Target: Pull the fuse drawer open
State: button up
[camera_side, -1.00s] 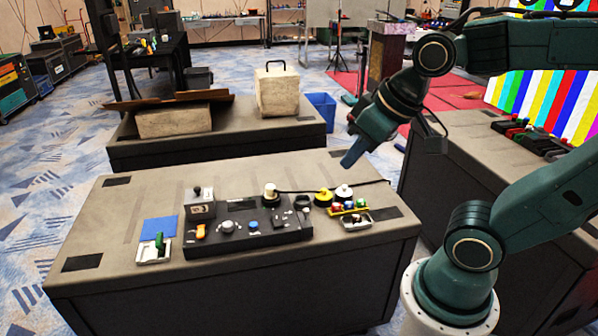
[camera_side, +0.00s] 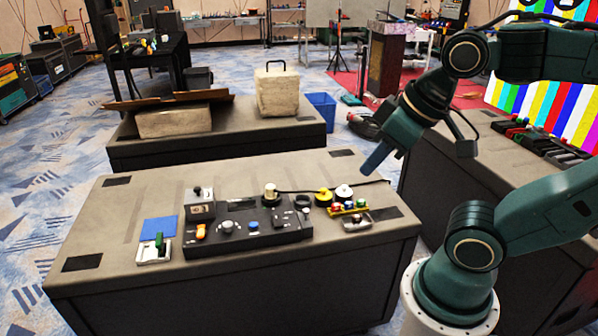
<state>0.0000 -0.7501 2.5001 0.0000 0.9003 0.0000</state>
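A black control panel (camera_side: 275,233) with knobs and buttons lies on the front table (camera_side: 130,225). I cannot pick out the fuse drawer at this size. My gripper (camera_side: 376,160) is in the air above the table's back right edge, to the right of the panel and apart from everything. Its fingers show as one blue-grey shape, so I cannot tell if it is open.
Yellow and white reels (camera_side: 343,192) and a small tray of coloured parts (camera_side: 357,222) are right of the panel. A blue sheet (camera_side: 160,227) and a white unit with a green lever (camera_side: 154,250) lie left. A second table with boxes stands behind.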

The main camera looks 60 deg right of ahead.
jog(key=o, duration=0.6)
jog(key=shift+w, duration=0.2)
jog(key=m+g, duration=0.6)
jog(key=m, duration=1.2)
send_over(306, 210)
notch_tip(306, 210, down, 19)
jog(key=shift+f, duration=0.1)
notch_tip(306, 210, down, 14)
jog(key=shift+r, duration=0.25)
